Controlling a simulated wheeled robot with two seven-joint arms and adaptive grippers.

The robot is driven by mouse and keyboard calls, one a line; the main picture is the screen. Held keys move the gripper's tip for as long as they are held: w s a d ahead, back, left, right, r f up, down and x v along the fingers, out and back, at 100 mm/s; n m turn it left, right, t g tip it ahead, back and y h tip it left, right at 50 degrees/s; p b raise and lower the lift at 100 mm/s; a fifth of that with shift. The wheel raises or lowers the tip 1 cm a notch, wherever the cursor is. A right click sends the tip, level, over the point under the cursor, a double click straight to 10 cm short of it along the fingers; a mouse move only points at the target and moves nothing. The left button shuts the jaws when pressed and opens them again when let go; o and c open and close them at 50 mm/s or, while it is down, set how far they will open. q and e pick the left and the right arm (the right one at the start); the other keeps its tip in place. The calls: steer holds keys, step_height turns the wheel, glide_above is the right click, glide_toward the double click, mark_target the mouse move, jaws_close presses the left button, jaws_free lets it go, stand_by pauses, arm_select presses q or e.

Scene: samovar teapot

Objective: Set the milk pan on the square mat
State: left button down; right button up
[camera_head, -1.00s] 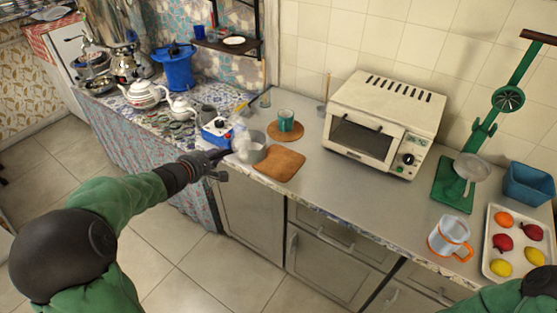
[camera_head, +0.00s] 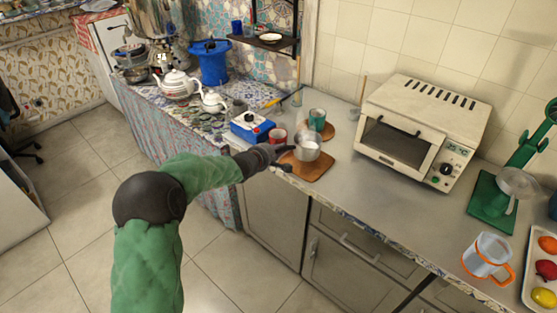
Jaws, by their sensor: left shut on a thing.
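The milk pan (camera_head: 307,147), a small pale metal pan, is over the back part of the brown square mat (camera_head: 310,172). It looks upright; I cannot tell whether its base touches the mat. My left gripper (camera_head: 288,152) is shut on the pan's handle, at the pan's left side. The fingers and handle are dark and small, so the grip is hard to make out. The front of the mat is bare. My right gripper is out of view.
A teal mug (camera_head: 317,119) on a round mat stands just behind the pan. A red cup (camera_head: 277,136) and a blue burner box (camera_head: 251,126) are to its left. A toaster oven (camera_head: 420,130) stands right. The counter between mat and orange-handled mug (camera_head: 487,254) is clear.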

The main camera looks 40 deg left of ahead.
arm_select(q)
steer(key=shift+w+f, duration=0.2)
steer(key=f+b, duration=0.1)
steer(key=f, duration=0.2)
steer(key=shift+w+d+f+b, duration=0.1)
steer(key=shift+w+f+b, duration=0.1)
steer(key=shift+b, duration=0.1)
steer(key=shift+f, duration=0.1)
steer(key=c, duration=1)
jaws_free()
